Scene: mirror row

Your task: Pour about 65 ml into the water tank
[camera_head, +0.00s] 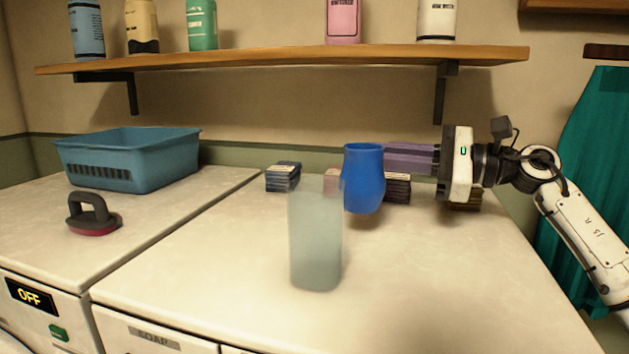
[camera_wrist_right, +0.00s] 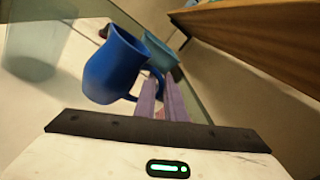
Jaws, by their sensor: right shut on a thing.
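A blue jug (camera_head: 363,179) is held in the air above the white worktop. My right gripper (camera_head: 395,158) comes in from the right, its purple fingers shut on the jug's handle side. In the right wrist view the fingers (camera_wrist_right: 169,103) meet the handle of the jug (camera_wrist_right: 113,66). The jug looks about upright in the head view; its contents are hidden. A tall, pale translucent container (camera_head: 315,240), seemingly the water tank, stands on the worktop, left of and nearer than the jug. I cannot make out a water level in it. My left gripper is out of view.
A blue basket (camera_head: 130,160) and a dark-handled brush (camera_head: 93,217) are on the left machine top. Small dark stacks (camera_head: 283,177) stand behind the tank. A wooden shelf (camera_head: 290,58) with several bottles hangs above. The worktop's front right is clear.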

